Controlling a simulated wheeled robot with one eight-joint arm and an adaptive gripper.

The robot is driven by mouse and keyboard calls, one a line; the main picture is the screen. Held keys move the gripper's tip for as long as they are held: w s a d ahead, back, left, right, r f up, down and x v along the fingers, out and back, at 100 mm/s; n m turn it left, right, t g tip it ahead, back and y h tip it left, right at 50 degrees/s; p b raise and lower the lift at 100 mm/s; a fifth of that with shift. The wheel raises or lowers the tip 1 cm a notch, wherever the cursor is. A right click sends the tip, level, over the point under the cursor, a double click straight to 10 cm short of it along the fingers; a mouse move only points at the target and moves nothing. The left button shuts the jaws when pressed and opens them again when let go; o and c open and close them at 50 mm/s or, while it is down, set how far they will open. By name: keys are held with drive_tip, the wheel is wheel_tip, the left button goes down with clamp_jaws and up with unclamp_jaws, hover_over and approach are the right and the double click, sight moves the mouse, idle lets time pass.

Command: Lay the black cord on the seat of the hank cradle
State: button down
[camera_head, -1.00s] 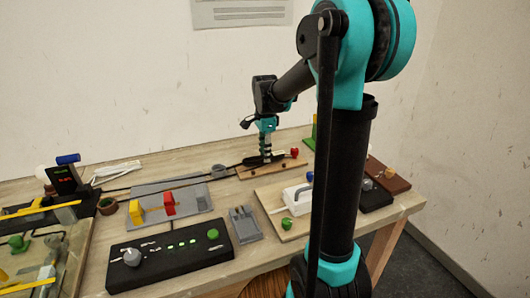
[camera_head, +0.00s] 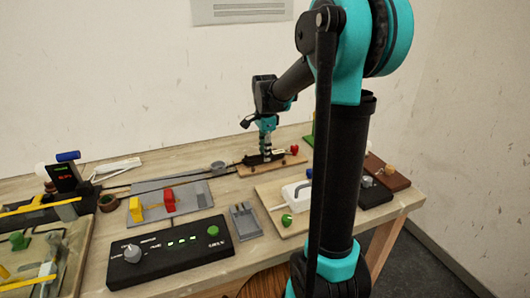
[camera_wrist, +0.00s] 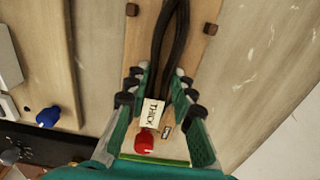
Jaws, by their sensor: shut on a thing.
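The black cord (camera_wrist: 168,38) is a long narrow loop in the wrist view. One end lies between the fingers of my gripper (camera_wrist: 161,82), which is shut on it. The loop stretches away above or on a narrow wooden board (camera_wrist: 142,47) with small brown blocks, probably the hank cradle; I cannot tell whether the cord touches it. A cream tag reading "THICK" (camera_wrist: 153,112) and a red knob (camera_wrist: 145,140) show between the fingers. In the head view my gripper (camera_head: 265,156) points down at the board (camera_head: 245,172), and the cord there is a dark patch.
A white-handled device (camera_head: 296,191) on a wooden base stands in front of the board. A grey tray (camera_head: 245,222), a black control box (camera_head: 172,255) and a grey plate with yellow and red blocks (camera_head: 190,195) are nearer.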

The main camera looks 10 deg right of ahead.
drive_tip(key=shift+f, duration=0.2)
idle(0.4)
drive_tip(key=c, duration=1.2)
unclamp_jaws()
drive_tip(key=shift+r, duration=0.1)
